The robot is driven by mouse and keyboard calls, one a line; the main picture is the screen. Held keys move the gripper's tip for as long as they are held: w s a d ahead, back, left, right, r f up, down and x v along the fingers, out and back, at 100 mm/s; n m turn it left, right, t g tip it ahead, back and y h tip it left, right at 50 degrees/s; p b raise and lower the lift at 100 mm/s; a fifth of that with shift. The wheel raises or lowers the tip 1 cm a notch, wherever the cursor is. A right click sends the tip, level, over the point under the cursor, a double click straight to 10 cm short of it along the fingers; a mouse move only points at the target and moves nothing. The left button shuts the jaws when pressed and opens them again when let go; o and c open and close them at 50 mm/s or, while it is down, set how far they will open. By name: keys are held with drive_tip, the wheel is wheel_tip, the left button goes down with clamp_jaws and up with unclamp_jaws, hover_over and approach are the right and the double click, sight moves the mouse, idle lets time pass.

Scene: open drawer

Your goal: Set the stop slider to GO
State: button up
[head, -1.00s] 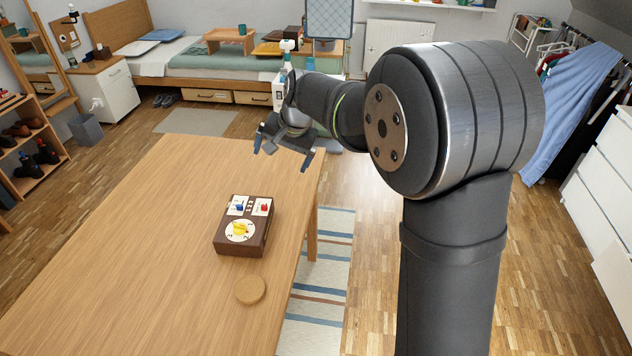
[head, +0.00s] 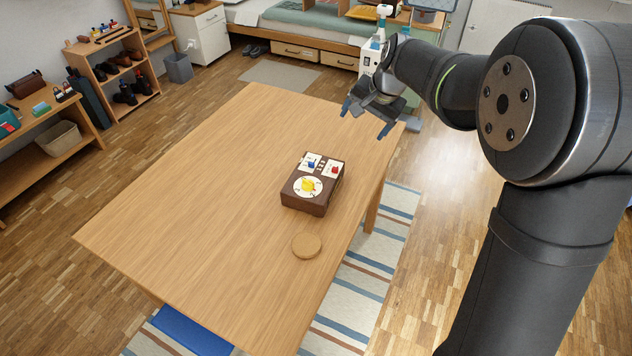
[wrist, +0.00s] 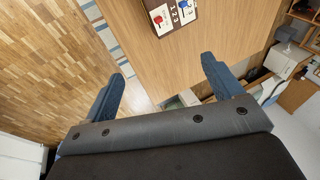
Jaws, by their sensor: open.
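A dark brown control box (head: 311,198) sits on the wooden table (head: 200,190). On its top are a white round dial with a yellow knob (head: 308,185), a white plate with a blue piece (head: 311,163) and a white plate with a red piece (head: 334,170). The lettering is too small to read, so I cannot tell the stop slider's setting. In the wrist view the box (wrist: 149,4) is cut off at the top, with the red piece (wrist: 158,19) and blue piece (wrist: 183,4) showing. My gripper (head: 365,119) is open and empty, beyond the box near the table's far right corner.
A round cork coaster (head: 306,246) lies in front of the box. The rest of the tabletop is clear. A blue seat (head: 190,332) shows at the table's near edge. A striped rug (head: 345,300) lies along the right side. Shelves (head: 120,75) stand at the back left.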

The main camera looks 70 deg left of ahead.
drive_tip(key=shift+n+h, duration=0.4)
drive_tip(key=shift+h, duration=0.4)
drive_tip(key=a, duration=0.1)
drive_tip(key=a+f, duration=0.1)
drive_tip(key=a, duration=0.1)
drive_tip(key=s+a+f, duration=0.1)
drive_tip(key=shift+a, duration=0.15)
drive_tip(key=c, duration=0.9)
drive_tip(key=t+h, duration=0.1)
drive_tip(key=h, duration=0.2)
hover_over(335, 169)
wheel_tip(335, 169, down, 3)
drive_tip(key=shift+n, duration=0.3)
wheel_tip(335, 169, down, 18)
drive_tip(key=shift+r, duration=0.15)
